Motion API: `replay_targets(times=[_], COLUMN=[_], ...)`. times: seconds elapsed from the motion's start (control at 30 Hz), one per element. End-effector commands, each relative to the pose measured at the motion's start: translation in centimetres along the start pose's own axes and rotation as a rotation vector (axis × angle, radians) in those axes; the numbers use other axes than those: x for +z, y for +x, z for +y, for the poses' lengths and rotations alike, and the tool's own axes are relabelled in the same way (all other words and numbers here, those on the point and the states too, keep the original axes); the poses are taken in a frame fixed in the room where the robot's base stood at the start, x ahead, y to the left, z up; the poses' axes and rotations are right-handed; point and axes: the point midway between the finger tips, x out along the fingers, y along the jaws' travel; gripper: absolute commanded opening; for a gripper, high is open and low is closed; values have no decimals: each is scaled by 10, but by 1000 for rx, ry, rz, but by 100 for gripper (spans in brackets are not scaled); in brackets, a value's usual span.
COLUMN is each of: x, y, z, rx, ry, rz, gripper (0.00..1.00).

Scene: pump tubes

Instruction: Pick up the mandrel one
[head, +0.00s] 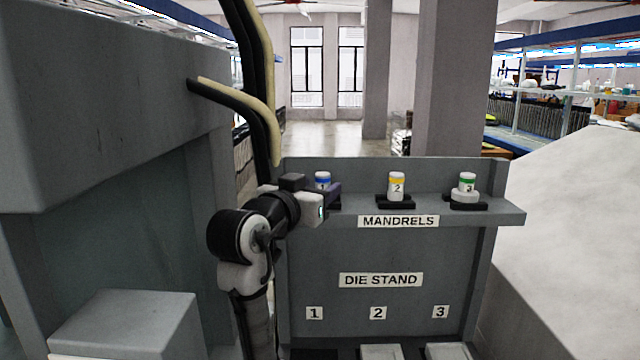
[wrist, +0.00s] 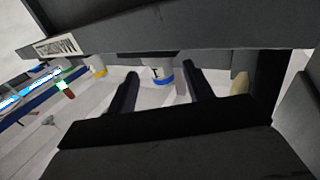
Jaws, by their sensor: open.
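Mandrel one (head: 322,178) is a white cylinder with a blue band, upright on the shelf at its left end. My gripper (head: 331,193) is at that end of the shelf and partly covers the mandrel's lower part in the head view. In the wrist view the blue-banded mandrel (wrist: 161,74) shows between the two open fingers of my gripper (wrist: 161,73), with a gap on each side. I cannot tell how deep it sits between them. The fingers hold nothing.
The die stand (head: 380,255) is below. A large grey cabinet (head: 110,100) stands on the left.

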Motion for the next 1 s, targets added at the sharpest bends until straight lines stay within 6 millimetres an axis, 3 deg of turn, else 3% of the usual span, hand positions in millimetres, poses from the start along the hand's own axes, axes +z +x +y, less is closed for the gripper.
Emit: replay_targets(times=[0.33,0.63,1.0], x=[-4,-2,-2], y=[45,50,50], z=[-1,-1,-1], rx=[0,-1,-1], ry=[-2,0,0], rz=[-2,0,0], gripper=[51,51,4])
